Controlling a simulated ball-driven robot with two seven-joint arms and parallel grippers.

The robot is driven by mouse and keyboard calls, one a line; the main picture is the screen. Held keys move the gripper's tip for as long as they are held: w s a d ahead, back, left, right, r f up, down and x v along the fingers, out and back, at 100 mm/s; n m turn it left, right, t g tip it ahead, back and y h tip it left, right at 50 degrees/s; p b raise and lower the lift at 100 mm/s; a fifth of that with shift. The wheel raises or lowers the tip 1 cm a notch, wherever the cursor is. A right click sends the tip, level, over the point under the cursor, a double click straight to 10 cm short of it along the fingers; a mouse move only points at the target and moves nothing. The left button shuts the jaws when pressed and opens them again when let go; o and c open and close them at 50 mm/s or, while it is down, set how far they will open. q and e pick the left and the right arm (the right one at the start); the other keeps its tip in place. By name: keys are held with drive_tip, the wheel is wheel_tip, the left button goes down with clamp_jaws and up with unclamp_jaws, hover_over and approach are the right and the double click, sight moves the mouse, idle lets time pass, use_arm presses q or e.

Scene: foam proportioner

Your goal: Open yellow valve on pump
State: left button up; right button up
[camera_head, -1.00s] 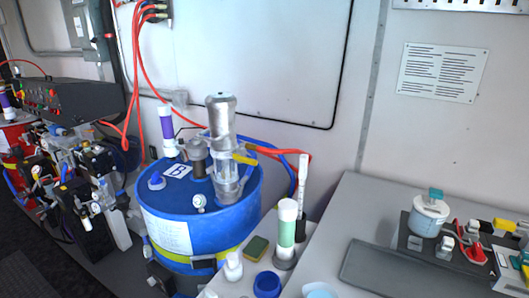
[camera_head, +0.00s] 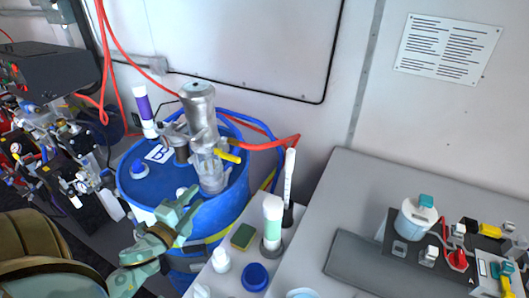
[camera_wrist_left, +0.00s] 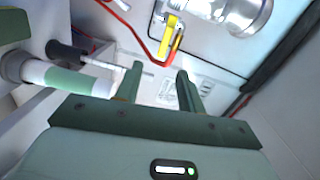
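The silver pump (camera_head: 199,118) stands upright on top of a blue drum (camera_head: 215,208). Its yellow valve handle (camera_head: 228,157) sticks out to the right of the pump's lower body. In the left wrist view, the yellow valve (camera_wrist_left: 168,38) is beyond the fingertips, near the top middle, with the pump (camera_wrist_left: 245,14) beside it. My left gripper (camera_head: 187,211) is in front of the drum, below and left of the valve. In the left wrist view, its fingers (camera_wrist_left: 158,78) are apart with nothing between them. My right gripper is not seen.
A red hose (camera_head: 270,144) runs from near the valve. A white-and-green tube (camera_head: 272,222), a sponge (camera_head: 243,237) and a blue cap (camera_head: 255,276) stand on the counter right of the drum. A purple-and-white bottle (camera_head: 144,108) stands behind left of the pump.

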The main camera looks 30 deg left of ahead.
use_arm(q)
drive_tip(key=d+m+h, duration=0.1)
drive_tip(key=p, duration=0.2)
approach(232, 160)
drive_tip(key=shift+m+t, duration=0.3)
drive_tip(key=w, duration=0.9)
drive_tip(key=shift+w+a+f, duration=0.1)
drive_tip(key=shift+a+f, duration=0.1)
drive_tip(key=shift+a, duration=0.2)
clamp_jaws()
